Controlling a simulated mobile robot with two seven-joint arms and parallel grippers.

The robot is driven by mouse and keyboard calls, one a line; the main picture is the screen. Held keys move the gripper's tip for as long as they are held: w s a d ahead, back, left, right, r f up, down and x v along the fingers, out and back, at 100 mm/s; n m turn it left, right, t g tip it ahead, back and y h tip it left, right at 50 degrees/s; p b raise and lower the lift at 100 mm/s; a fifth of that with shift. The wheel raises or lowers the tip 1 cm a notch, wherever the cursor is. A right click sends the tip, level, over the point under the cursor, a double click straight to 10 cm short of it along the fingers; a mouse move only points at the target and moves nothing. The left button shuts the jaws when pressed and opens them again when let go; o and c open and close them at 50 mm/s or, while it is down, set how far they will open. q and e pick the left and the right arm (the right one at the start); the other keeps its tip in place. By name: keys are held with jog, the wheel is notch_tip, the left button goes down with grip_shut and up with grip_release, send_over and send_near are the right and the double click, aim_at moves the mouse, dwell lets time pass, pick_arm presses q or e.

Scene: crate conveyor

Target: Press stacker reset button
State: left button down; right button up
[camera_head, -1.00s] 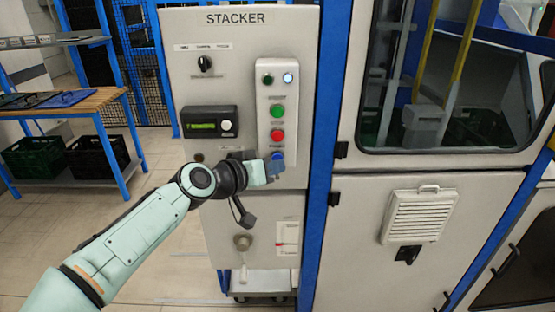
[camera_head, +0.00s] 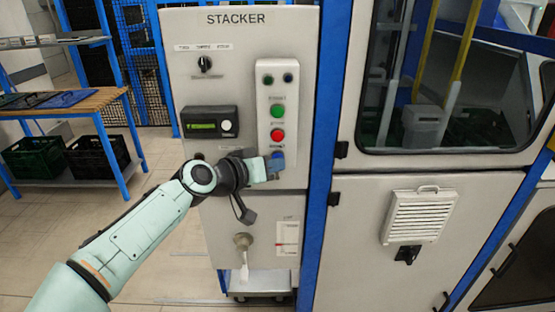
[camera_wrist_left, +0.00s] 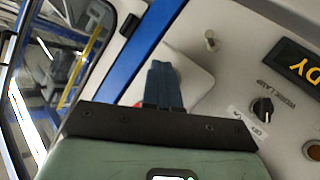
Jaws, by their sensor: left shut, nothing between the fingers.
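The grey control panel marked STACKER (camera_head: 235,60) stands upright in the middle of the head view. On its raised button plate (camera_head: 291,100) are a green button (camera_head: 277,111), a red button (camera_head: 277,135) and, below them, a blue button (camera_head: 278,154) partly hidden by my fingertips. My left gripper (camera_head: 273,166) is shut and empty, its tips at the blue button; whether they touch it I cannot tell. In the left wrist view the shut fingers (camera_wrist_left: 164,82) point at the pale button plate and cover the buttons there. My right gripper is not in view.
The panel also has a rotary switch (camera_head: 204,64) and a green display (camera_head: 204,126). A blue post (camera_head: 325,150) and a windowed cabinet (camera_head: 430,200) stand close on the right. A workbench (camera_head: 70,105) with dark crates is at the left.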

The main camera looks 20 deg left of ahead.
pick_arm(q)
jog(key=shift+s, duration=0.15)
jog(key=shift+s+d+b, duration=0.25)
jog(key=shift+s+b, duration=0.1)
jog(key=shift+s, duration=0.3)
jog(key=s, duration=0.2)
jog(key=s+d+b, duration=0.1)
jog(key=s, duration=0.1)
jog(key=shift+s+d, duration=0.2)
jog(key=shift+s, duration=0.2)
dwell(0.5)
